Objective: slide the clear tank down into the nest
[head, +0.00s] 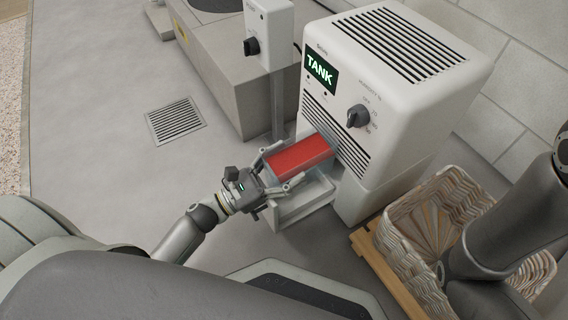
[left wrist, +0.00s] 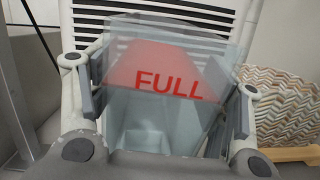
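The clear tank (head: 300,156) shows a red panel at the front of the white dehumidifier (head: 400,90). In the left wrist view the tank (left wrist: 170,75) has see-through walls and the red panel reads FULL. My left gripper (head: 276,168) has one finger on each side of the tank and looks shut on it. The nest (head: 304,208) is a pale open-topped box at the foot of the dehumidifier. The tank is over it and hides much of its inside; how far down the tank sits is unclear. My right gripper is out of view.
The dehumidifier's display reads TANK, with a dark knob (head: 358,117) beside it. A wicker basket (head: 420,225) on a wooden base is at the right, by my right arm. A grey block (head: 225,75) and a control box on a post (head: 268,35) stand behind left. Floor at left is clear around a drain grate (head: 175,121).

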